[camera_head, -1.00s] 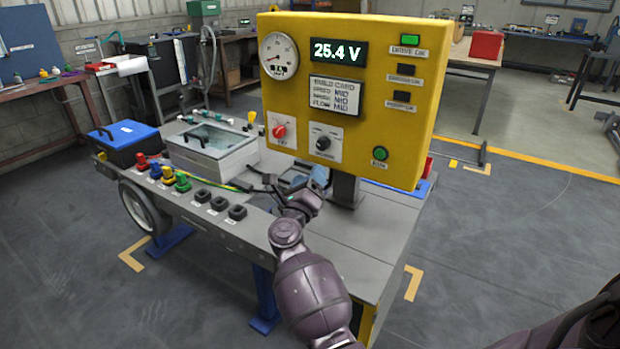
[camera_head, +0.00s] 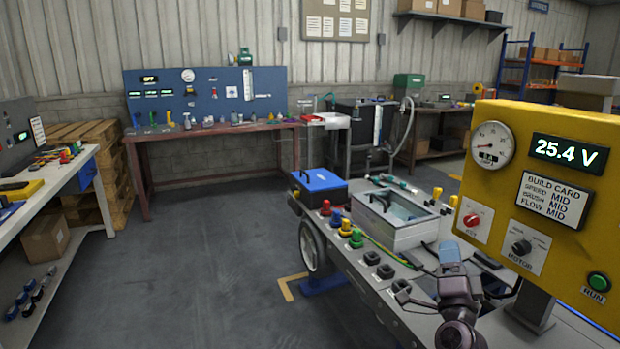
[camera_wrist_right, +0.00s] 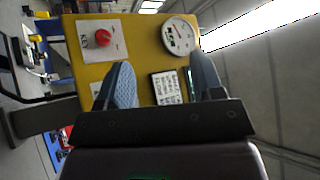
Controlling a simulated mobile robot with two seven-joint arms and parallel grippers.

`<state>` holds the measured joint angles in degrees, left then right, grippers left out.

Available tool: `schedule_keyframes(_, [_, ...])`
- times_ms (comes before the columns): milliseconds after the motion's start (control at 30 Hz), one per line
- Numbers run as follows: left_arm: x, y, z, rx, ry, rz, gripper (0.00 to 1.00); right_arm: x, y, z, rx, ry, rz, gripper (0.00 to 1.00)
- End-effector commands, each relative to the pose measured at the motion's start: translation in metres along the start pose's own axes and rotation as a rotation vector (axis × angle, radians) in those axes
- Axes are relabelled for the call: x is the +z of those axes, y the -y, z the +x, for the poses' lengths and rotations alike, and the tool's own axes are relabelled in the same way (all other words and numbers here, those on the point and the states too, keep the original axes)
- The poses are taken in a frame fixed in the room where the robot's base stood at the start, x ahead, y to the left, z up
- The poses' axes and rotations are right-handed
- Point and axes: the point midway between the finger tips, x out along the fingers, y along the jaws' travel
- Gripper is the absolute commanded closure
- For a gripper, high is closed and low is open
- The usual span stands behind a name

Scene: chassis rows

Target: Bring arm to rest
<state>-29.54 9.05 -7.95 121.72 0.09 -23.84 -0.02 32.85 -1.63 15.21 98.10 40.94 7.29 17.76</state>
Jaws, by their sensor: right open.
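My right gripper (camera_head: 450,262) is at the right of the head view, above the grey cart deck and left of the yellow panel. In the right wrist view its two blue-grey fingers (camera_wrist_right: 165,80) are wide apart with nothing between them. The yellow panel (camera_wrist_right: 140,60) shows behind the fingers, apart from them as far as I can tell. My right arm enters from the bottom of the head view. My left gripper is not in view.
The yellow panel (camera_head: 595,165) reads 25.4 V and stands over the cart (camera_head: 375,290). The cart carries a clear-lidded box (camera_head: 395,225), a blue-lidded box (camera_head: 318,183), coloured connectors and black sockets. A bench (camera_head: 215,133) stands behind. Floor at left centre is clear.

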Motion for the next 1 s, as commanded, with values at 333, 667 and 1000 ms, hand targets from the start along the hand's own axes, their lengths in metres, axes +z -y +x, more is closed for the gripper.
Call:
schedule_keyframes(333, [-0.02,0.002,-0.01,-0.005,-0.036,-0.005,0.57,0.022,-0.016,-0.112,0.056,0.428,-0.695,0.39])
schedule_keyframes(667, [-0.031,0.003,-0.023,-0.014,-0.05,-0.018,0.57,0.007,-0.046,-0.248,0.15,0.749,-1.076,0.39])
schedule_keyframes(1000, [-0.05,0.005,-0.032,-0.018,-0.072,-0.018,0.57,-0.028,-0.053,-0.39,0.257,0.98,-1.166,0.39])
